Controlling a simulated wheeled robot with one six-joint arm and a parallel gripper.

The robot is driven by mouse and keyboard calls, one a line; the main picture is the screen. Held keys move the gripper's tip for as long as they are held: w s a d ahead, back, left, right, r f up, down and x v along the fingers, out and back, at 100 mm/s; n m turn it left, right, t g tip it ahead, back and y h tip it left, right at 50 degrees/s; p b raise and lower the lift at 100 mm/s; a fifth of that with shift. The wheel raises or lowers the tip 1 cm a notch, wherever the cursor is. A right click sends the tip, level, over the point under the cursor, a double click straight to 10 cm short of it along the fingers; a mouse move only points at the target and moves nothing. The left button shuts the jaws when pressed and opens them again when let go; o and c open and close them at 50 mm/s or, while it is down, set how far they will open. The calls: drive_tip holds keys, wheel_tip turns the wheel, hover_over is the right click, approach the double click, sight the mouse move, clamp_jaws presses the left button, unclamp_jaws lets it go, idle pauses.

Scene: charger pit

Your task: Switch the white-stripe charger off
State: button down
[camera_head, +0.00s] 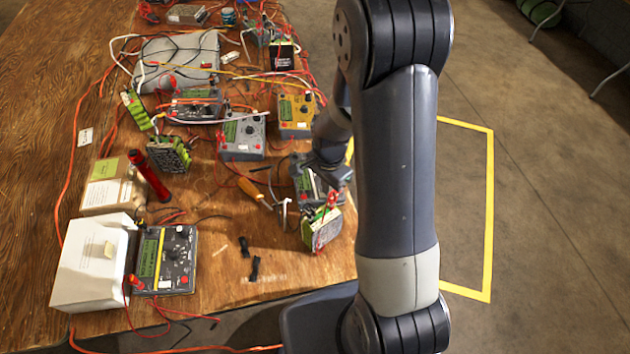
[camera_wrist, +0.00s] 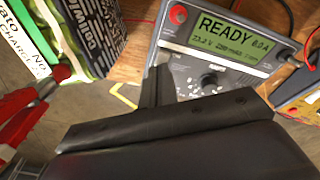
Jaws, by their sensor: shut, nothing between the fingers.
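A grey charger (camera_wrist: 285,42) fills the upper right of the wrist view. Its lit green screen reads READY and 0.0 A, and a dark round dial (camera_wrist: 208,80) sits below it.
A battery pack (camera_head: 322,232) with red clips stands just in front. Other chargers stand on the table: grey (camera_head: 242,137), yellow (camera_head: 297,117) and dark (camera_head: 180,262). Cables and a screwdriver (camera_head: 249,189) lie around. Open floor (camera_head: 560,200) is right of the table.

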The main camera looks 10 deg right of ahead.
drive_tip(key=shift+f, duration=0.2)
drive_tip(key=shift+r, duration=0.1)
wheel_tip(320, 180, up, 7)
drive_tip(key=p, duration=0.4)
drive_tip(key=shift+p, duration=0.35)
wheel_tip(320, 180, down, 7)
drive_tip(key=b, duration=0.5)
idle(0.5)
drive_tip(key=shift+r, duration=0.1)
